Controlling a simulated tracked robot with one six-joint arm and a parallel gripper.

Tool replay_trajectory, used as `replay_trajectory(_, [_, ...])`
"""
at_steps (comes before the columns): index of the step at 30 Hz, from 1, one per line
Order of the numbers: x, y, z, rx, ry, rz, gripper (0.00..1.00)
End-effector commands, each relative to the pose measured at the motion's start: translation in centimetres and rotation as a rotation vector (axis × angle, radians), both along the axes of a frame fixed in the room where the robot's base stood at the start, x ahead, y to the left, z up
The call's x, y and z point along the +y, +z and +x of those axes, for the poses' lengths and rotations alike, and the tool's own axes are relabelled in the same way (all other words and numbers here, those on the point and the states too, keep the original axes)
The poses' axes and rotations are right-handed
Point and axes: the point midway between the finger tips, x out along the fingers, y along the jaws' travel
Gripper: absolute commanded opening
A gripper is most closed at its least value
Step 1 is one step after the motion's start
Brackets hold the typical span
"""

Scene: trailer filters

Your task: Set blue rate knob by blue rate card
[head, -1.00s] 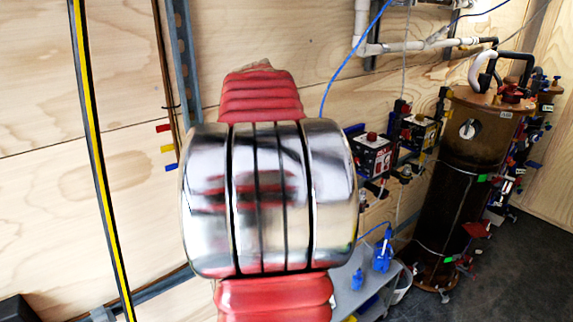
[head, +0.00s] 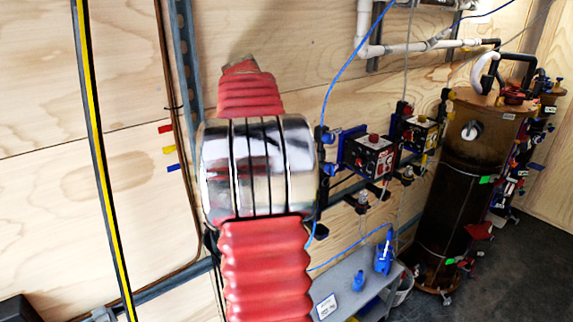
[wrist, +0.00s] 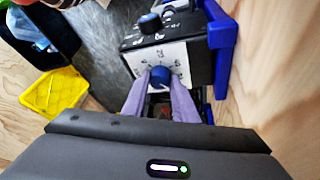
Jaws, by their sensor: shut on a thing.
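In the wrist view, the blue rate knob (wrist: 160,77) sits on the white, marked dial face (wrist: 185,62) of a black box (wrist: 195,28). My gripper (wrist: 160,84) has its two purple fingers on either side of the knob, shut on it. The exact dial setting is too small to read. In the head view, my arm hides the gripper and this box. A white card (head: 326,306) lies on the grey bench there; its writing is illegible, so I cannot tell whether it is the blue rate card.
A blue bracket (wrist: 222,50) and the plywood wall stand close right of the box. A yellow tray (wrist: 55,92) lies below left. A tall brown tank (head: 462,180) stands at right.

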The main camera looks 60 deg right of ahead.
Motion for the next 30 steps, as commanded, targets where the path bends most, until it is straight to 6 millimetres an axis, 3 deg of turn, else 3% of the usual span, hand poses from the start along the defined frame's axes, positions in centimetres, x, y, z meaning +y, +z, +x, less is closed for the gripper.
replay_trajectory(17, [-0.03, 0.02, 0.11, -0.003, -0.042, 0.000, 0.03])
replay_trajectory(18, [-0.02, 0.02, 0.12, -0.003, -0.041, 0.000, 0.28])
replay_trajectory(25, [-0.02, 0.00, 0.07, -0.001, -0.041, 0.000, 0.44])
replay_trajectory(30, [-0.03, 0.00, 0.06, -0.001, -0.041, 0.000, 0.44])
